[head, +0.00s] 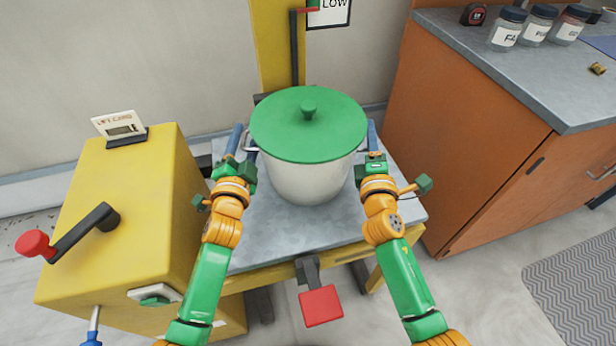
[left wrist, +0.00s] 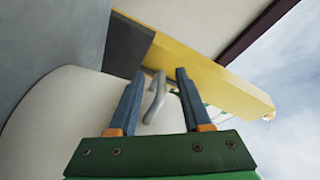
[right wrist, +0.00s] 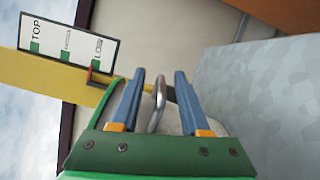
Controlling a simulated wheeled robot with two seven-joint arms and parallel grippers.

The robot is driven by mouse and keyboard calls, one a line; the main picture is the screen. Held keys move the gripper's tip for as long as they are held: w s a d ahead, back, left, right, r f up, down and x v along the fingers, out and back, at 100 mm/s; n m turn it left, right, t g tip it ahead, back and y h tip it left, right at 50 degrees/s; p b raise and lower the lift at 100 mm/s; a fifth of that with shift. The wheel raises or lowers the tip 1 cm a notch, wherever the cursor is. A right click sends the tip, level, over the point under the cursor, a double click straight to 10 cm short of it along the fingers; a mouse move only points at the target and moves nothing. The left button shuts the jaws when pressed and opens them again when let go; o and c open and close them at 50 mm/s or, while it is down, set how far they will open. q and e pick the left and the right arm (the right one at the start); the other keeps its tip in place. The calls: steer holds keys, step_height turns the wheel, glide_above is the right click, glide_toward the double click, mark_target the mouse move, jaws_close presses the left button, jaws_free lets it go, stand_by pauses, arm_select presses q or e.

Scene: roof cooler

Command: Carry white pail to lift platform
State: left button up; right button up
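The white pail (head: 305,182) with a green lid (head: 309,124) is upright on the grey top of the lift platform (head: 285,228). A metal side handle shows in the left wrist view (left wrist: 155,97) and another in the right wrist view (right wrist: 157,104). My left gripper (head: 241,138) is at the pail's left handle, its blue fingers apart on either side of it. My right gripper (head: 371,138) is at the right handle in the same way, with gaps beside the handle. The lid hides part of the handles in the head view.
A yellow box (head: 130,220) with a red-knobbed crank (head: 70,238) stands to the left. A red pedal (head: 321,306) is at the platform's front. An orange cabinet (head: 490,140) with jars on its counter stands to the right. A yellow post (head: 277,45) rises behind.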

steer(key=shift+s, duration=0.2)
arm_select(q)
steer(key=s, duration=1.2)
steer(key=shift+a, duration=0.35)
arm_select(e)
steer(key=s, duration=1.1)
steer(key=shift+s+a, duration=0.35)
steer(key=shift+a, duration=0.1)
steer(key=shift+f, duration=0.1)
